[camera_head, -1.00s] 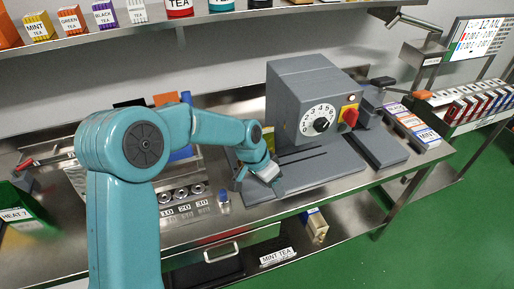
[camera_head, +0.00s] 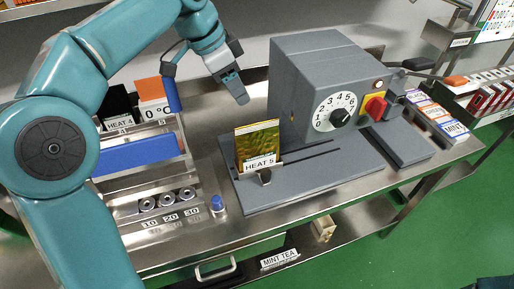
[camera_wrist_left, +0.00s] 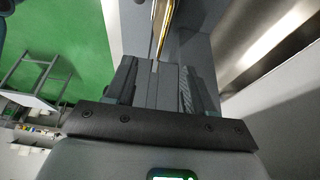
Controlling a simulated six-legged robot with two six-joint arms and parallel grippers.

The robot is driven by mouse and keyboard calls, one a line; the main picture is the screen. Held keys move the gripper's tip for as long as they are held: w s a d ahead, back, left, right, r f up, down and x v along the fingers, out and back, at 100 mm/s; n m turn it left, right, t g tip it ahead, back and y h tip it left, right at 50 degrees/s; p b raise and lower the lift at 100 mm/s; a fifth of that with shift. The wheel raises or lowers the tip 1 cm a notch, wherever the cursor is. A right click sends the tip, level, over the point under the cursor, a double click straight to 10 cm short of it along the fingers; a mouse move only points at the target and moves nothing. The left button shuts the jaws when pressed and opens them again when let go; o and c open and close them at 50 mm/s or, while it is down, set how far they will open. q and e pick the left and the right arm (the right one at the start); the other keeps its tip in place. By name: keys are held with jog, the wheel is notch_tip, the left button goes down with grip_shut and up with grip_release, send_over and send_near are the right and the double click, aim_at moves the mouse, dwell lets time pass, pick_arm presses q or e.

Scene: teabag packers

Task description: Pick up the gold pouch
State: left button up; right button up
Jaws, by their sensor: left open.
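The gold pouch (camera_head: 257,140) stands upright at the left end of the grey machine's base plate. A small holder labelled HEAT 5 (camera_head: 260,163) sits in front of its lower part. My left gripper (camera_head: 238,92) is above and behind the pouch, apart from it, and points down. It is open and empty. In the left wrist view the pouch shows as a thin gold edge (camera_wrist_left: 161,24) beyond the fingers (camera_wrist_left: 158,82). My right gripper is not seen.
The grey sealing machine (camera_head: 322,85) with a dial and red knob stands right of the pouch. A rack with a blue block (camera_head: 138,150) and HEAT 4 (camera_head: 118,122) is on the left. A blue-capped peg (camera_head: 217,203) stands near the front. The plate's front is clear.

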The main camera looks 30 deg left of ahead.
pick_arm(q)
send_over(259, 129)
jog(key=s, duration=0.1)
jog(key=f, duration=0.9)
jog(key=shift+s+a+f+b, duration=0.2)
jog(key=shift+a+b, duration=0.1)
jog(key=shift+a, duration=0.1)
jog(key=shift+w+f, duration=0.1)
jog(key=shift+f, duration=0.35)
jog(key=x, duration=0.3)
jog(key=p+x, duration=0.1)
jog(key=shift+w+a+f, duration=0.2)
jog(key=shift+w+f, duration=0.15)
jog(key=shift+s, duration=0.1)
jog(key=shift+f+b, duration=0.3)
grip_shut()
